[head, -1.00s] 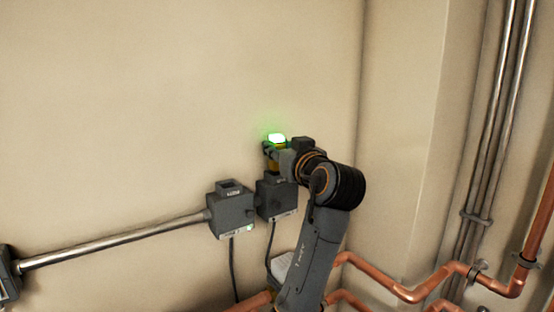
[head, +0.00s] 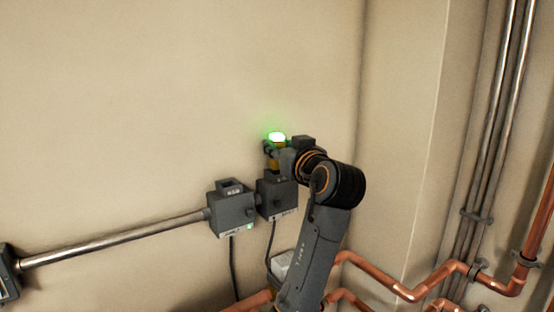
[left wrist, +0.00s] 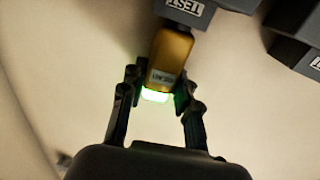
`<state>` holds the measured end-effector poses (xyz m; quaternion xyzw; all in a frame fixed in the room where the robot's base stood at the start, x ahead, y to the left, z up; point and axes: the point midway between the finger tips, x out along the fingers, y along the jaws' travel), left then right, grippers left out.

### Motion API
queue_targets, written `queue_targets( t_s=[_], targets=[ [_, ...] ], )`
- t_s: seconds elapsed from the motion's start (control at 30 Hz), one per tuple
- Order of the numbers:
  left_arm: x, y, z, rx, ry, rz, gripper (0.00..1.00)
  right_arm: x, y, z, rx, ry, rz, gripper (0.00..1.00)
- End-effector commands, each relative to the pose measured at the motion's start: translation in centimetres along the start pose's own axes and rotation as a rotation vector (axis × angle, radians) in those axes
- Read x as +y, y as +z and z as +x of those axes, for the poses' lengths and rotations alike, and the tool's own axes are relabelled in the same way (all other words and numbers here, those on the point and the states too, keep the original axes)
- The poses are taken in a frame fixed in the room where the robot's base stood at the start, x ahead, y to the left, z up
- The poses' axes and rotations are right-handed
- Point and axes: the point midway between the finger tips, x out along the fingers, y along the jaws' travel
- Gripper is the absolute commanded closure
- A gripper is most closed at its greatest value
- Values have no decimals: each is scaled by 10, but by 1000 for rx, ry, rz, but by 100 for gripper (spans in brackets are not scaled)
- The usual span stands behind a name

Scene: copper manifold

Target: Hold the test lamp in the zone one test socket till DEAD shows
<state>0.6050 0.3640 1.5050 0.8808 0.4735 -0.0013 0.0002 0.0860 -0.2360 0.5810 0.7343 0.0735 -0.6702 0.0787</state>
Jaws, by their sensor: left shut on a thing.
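The test lamp (head: 274,165) is a yellow block with a bright green glowing end. My left gripper (head: 274,148) is shut on it near the glowing end, on the wall side of the room. In the left wrist view the lamp (left wrist: 171,52) sits between the two fingers (left wrist: 156,98), and its far end meets a dark grey box marked TEST (left wrist: 192,8). In the head view this is the right-hand grey box (head: 277,198), below the lamp. How deep the lamp sits in it is hidden. The small label on the lamp is too blurred to read surely. My right gripper is not in view.
A second grey box (head: 231,211) with a small green light stands just left, joined to a metal conduit (head: 120,240). Black cables hang below both boxes. Copper pipes (head: 400,290) run at the lower right. The wall above is clear.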

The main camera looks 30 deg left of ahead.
Motion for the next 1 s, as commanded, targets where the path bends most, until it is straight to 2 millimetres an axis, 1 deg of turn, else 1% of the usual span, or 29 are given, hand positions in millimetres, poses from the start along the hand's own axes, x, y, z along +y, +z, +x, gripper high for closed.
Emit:
queue_targets(
  t_s=[0.17,0.6,1.0],
  targets=[
    [0,-4,0,1,0,-1,100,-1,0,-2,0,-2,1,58],
    [0,-26,0,1,0,0,100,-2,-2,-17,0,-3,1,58],
    [0,-45,0,1,0,-1,100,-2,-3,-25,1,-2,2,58]
  ],
)
